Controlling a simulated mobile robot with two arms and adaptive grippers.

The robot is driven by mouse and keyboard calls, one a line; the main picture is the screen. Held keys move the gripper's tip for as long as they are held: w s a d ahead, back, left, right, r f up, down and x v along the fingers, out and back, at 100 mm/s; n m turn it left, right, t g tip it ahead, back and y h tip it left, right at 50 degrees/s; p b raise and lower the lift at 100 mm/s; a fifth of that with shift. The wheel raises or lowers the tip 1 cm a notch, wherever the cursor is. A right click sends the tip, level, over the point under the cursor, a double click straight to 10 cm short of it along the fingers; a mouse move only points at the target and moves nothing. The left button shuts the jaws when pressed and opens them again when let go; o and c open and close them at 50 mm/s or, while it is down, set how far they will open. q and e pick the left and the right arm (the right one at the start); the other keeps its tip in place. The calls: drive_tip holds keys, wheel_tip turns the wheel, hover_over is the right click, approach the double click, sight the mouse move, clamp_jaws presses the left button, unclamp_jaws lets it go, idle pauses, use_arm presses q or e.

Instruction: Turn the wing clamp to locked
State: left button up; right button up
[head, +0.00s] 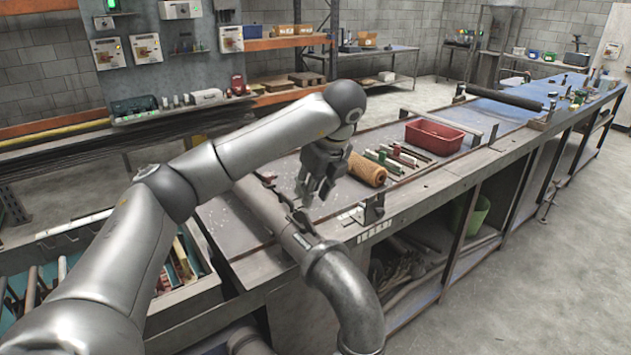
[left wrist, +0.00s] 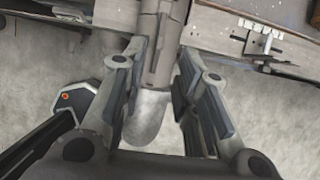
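My left gripper (head: 314,196) is above the near end of the bench, over the grey pipe (head: 342,283). Its two fingers are apart, with nothing held between them in the left wrist view (left wrist: 160,68). The pipe's body (left wrist: 158,50) shows below and between the fingers there. A small dark lever-like piece (head: 303,222) is on the pipe just below the fingertips. It may be the wing clamp, but its setting is too small to tell. A dark upright bracket (head: 373,209) stands at the bench edge, to the right of the gripper. My right gripper is not in view.
A tan roll (head: 367,170), several small bars (head: 396,157) and a red tray (head: 433,136) lie farther along the bench (head: 236,234). An open drawer (head: 90,222) with tools is at the left. The floor (head: 560,290) at right is clear.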

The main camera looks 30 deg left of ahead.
use_arm(q)
drive_tip(key=shift+v, duration=1.25)
